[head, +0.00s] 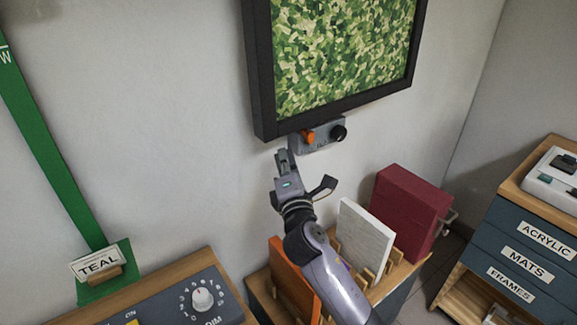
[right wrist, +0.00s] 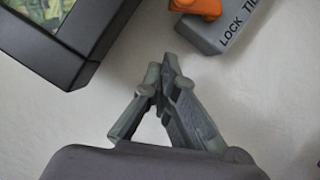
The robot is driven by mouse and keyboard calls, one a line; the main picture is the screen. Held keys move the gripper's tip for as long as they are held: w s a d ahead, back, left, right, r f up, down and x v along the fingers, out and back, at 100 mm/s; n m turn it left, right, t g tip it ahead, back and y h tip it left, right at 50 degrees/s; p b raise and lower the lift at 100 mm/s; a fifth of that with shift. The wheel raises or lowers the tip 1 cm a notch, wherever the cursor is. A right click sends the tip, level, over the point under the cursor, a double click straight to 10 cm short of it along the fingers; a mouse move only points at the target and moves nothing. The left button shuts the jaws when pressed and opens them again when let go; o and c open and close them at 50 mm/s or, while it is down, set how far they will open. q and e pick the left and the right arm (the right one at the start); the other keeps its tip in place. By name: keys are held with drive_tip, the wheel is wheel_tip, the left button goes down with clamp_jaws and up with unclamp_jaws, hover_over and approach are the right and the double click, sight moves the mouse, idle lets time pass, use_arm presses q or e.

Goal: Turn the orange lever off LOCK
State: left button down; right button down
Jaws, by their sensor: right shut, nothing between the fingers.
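The orange lever (head: 308,136) sits on a small grey box (head: 322,141) on the wall, just under the black-framed picture. It also shows at the top of the right wrist view (right wrist: 197,8), where the box (right wrist: 228,28) carries the word LOCK and part of another word. A black knob (head: 339,132) is at the right end of the box. My right gripper (head: 283,156) is below and left of the lever, apart from it. Its fingertips (right wrist: 162,75) are together with nothing between them. My left gripper is not in view.
The framed green picture (head: 340,50) hangs above the box. Below stand an orange panel (head: 292,278), a white panel (head: 362,243) and a dark red block (head: 408,212) in a wooden rack. A dial panel (head: 190,297) is at lower left.

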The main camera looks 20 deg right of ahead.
sight(309, 137)
drive_tip(key=d, duration=0.1)
drive_tip(key=w+d+r+p, duration=0.1)
drive_tip(key=w+d+p, duration=0.1)
drive_tip(key=shift+w+d+r, duration=0.1)
drive_tip(key=shift+d+r, duration=0.25)
drive_tip(key=shift+r, duration=0.05)
